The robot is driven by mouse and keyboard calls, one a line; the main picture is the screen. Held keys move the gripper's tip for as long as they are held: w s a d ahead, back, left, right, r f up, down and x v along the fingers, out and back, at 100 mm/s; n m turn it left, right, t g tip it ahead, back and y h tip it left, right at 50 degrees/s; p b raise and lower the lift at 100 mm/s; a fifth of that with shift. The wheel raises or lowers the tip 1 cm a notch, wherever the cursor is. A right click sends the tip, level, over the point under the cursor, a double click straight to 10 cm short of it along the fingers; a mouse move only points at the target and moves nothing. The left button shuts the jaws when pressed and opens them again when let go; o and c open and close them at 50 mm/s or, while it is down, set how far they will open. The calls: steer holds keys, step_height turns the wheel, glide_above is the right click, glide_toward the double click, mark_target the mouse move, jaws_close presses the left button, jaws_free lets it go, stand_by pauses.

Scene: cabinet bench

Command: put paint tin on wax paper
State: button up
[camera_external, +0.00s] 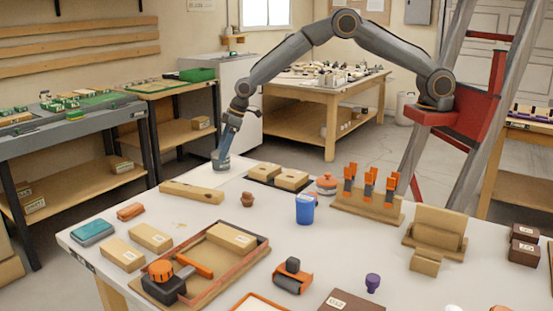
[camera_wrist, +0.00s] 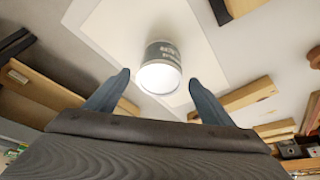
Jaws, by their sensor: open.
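The paint tin (camera_external: 221,162) is a small grey cylinder at the far left part of the bench. In the wrist view the tin (camera_wrist: 160,66) has a dark label and a pale round top, and appears to stand upright on a pale sheet, the wax paper (camera_wrist: 110,28). The wax paper (camera_external: 240,168) shows faintly by the tin in the external view. My gripper (camera_external: 226,149) points down just above the tin. In the wrist view my gripper (camera_wrist: 158,79) is open, with a finger on each side of the tin's top and gaps beside it.
A wooden block (camera_external: 191,192) lies in front of the tin. A dark board with two light blocks (camera_external: 291,179) is to the right. A blue cup (camera_external: 305,208), an orange-handled tool rack (camera_external: 365,207) and a wooden tray (camera_external: 262,243) stand nearer the front.

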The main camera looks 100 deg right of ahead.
steer(key=b+v, duration=0.2)
steer(key=v, duration=0.6)
steer(key=s+a+g, duration=0.1)
steer(key=s+a, duration=0.3)
steer(key=s, duration=1)
steer(key=s+a+g, duration=0.1)
steer(key=s+a, duration=0.3)
steer(key=s, duration=1.1)
steer(key=s+a+g, duration=0.1)
steer(key=s+a, duration=0.4)
steer(key=s, duration=1)
steer(key=shift+s+f+g, duration=0.2)
steer(key=shift+g, duration=0.1)
